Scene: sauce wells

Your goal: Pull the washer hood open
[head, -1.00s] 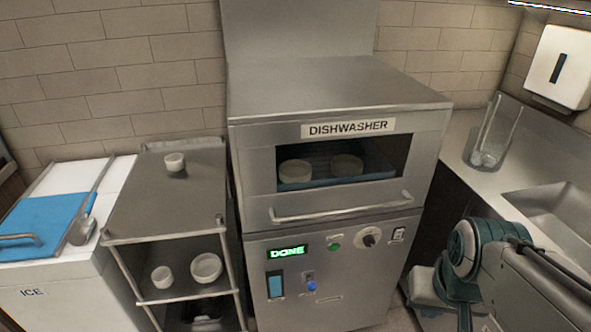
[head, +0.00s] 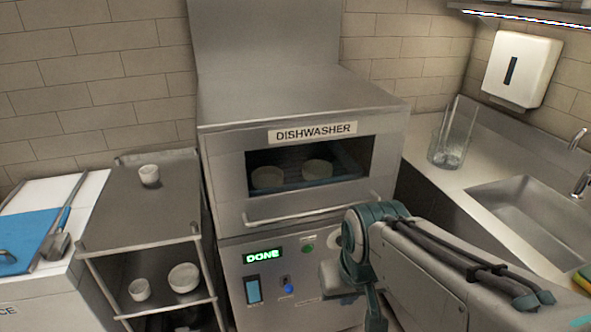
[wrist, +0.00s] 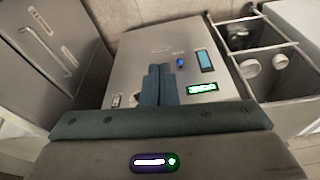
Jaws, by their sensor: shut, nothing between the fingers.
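The steel washer hood (head: 225,180) is down on the dishwasher, with a "DISHWASHER" label and a front window. Its bar handle (head: 300,212) runs across the hood's lower front. Two pale bowls on a blue rack show through the window. The control panel (head: 275,305) below has a green "DONE" display (head: 263,257). My gripper (wrist: 158,84) is shut and empty in the wrist view, its fingers together before the control panel. In the head view my wrist is below and right of the handle, apart from it, hiding part of the panel; the fingertips are unclear there.
A steel cart (head: 140,215) with small white bowls stands left of the dishwasher, beside a white ice bin (head: 85,205). On the right are a counter with a glass container (head: 448,148), a sink (head: 530,205) and a wall dispenser (head: 520,68).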

